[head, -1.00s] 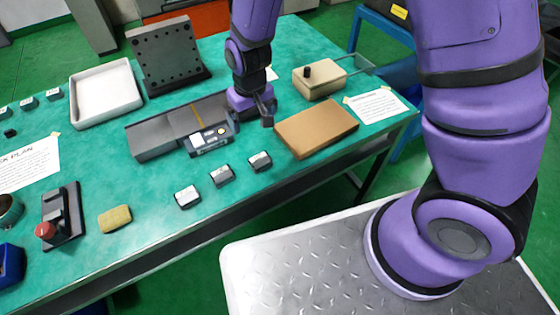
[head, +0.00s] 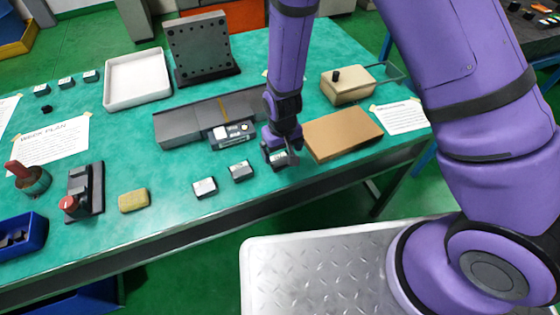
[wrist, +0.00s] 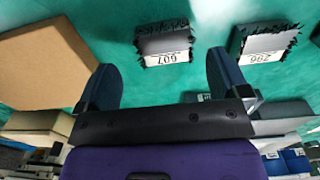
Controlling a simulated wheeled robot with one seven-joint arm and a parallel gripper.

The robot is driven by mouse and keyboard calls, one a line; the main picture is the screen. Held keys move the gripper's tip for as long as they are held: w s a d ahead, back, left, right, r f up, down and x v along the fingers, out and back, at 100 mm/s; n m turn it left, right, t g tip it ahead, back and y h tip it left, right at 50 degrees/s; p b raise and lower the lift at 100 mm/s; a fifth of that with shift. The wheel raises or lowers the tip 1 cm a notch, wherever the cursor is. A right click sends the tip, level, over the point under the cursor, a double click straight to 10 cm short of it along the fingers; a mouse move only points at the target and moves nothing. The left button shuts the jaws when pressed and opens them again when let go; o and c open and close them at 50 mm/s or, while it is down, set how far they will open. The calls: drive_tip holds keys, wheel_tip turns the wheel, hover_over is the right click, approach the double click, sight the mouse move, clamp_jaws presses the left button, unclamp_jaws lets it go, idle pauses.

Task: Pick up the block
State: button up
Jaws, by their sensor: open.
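The nearest block (wrist: 163,46) is dark with a white label that reads 607, upside down in the wrist view. It lies on the teal table just beyond the fingertips of my gripper (wrist: 164,78), between the lines of the two fingers and not touching them. My gripper is open and empty. In the head view my gripper (head: 281,158) points down over the right end of the row of blocks and mostly hides this block. A second labelled block (head: 241,171) sits to its left; it also shows in the wrist view (wrist: 265,42). A third block (head: 204,187) is farther left.
A brown flat box (head: 343,134) lies close to the right of my gripper. A grey machine vise-like bar with a digital unit (head: 231,134) stands behind the blocks. A tan sponge-like piece (head: 133,200) is at left. The table's front edge is near the blocks.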

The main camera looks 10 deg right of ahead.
sight(280, 159)
drive_tip(key=shift+w+a+f, duration=0.1)
drive_tip(key=shift+a+f, duration=0.05)
drive_tip(key=shift+f, duration=1.05)
drive_tip(key=shift+w+a+f, duration=0.1)
drive_tip(key=shift+f, duration=1.05)
drive_tip(key=c, duration=1.3)
drive_tip(key=shift+r, duration=0.1)
drive_tip(key=shift+c, duration=0.2)
